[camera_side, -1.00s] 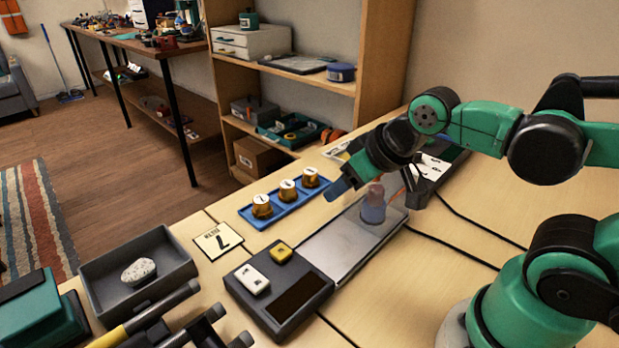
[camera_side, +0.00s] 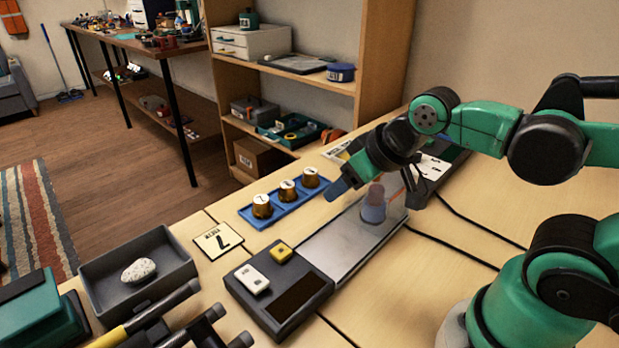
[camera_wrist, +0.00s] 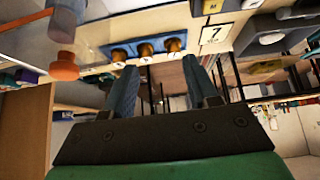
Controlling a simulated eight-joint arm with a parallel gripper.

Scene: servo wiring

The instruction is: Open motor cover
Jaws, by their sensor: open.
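A translucent bluish-purple cylinder with a pinkish-orange knob on top, apparently the motor cover (camera_side: 373,211), stands upright at the far end of a grey metal plate (camera_side: 335,244). Any motor inside the cover is not clear.
A blue tray (camera_side: 285,206) with brass-coloured knobs lies just left of the plate. A dark box (camera_side: 277,303) with white and yellow switches adjoins its near end. A card marked 7 (camera_side: 218,240) and a grey tray (camera_side: 168,242) holding a stone are farther left. Black cables run to the right.

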